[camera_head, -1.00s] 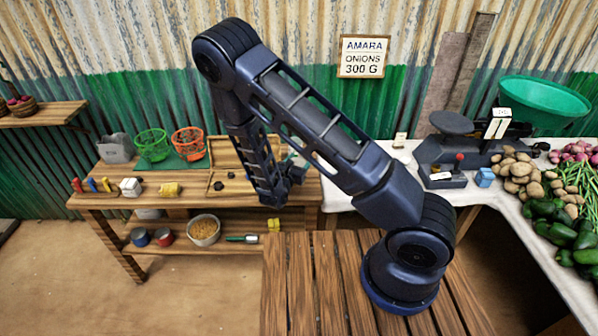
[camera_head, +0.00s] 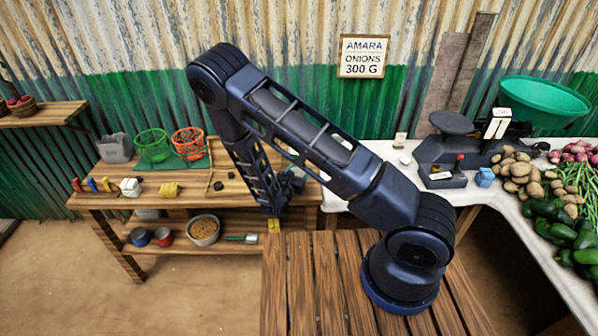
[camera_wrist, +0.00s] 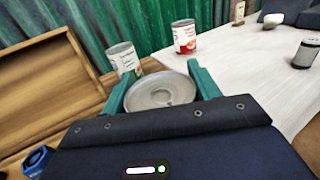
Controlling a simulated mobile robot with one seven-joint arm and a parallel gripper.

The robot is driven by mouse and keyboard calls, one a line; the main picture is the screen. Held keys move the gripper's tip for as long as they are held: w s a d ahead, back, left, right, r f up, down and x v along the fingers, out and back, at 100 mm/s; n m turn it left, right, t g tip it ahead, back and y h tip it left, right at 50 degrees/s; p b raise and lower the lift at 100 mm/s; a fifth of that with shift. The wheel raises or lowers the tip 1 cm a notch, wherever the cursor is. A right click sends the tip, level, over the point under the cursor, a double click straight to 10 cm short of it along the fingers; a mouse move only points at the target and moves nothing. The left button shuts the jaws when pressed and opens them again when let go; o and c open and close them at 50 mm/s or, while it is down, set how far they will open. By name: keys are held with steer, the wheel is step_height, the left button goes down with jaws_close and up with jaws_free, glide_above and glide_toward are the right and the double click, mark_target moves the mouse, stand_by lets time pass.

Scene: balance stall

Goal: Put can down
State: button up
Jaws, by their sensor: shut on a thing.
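My gripper (camera_wrist: 160,84) shows in the wrist view with its green fingers on either side of a can (camera_wrist: 160,93). It is shut on this can, whose round grey metal top faces the camera. The can's side and base are hidden, so I cannot tell whether it touches a surface. Two more cans stand just beyond it: a pale-labelled can (camera_wrist: 123,57) at the left and a red-and-white can (camera_wrist: 185,37) by the white counter (camera_wrist: 235,65). In the head view my arm hides the held can and most of the gripper.
A wooden tray (camera_wrist: 45,85) lies left of the held can. A dark weight-like object (camera_wrist: 306,54) and a pale round object (camera_wrist: 273,20) sit on the counter. In the head view, a scale (camera_head: 450,150) and vegetables occupy the right counter; baskets (camera_head: 152,145) stand on the left bench.

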steer(key=o, duration=1.2)
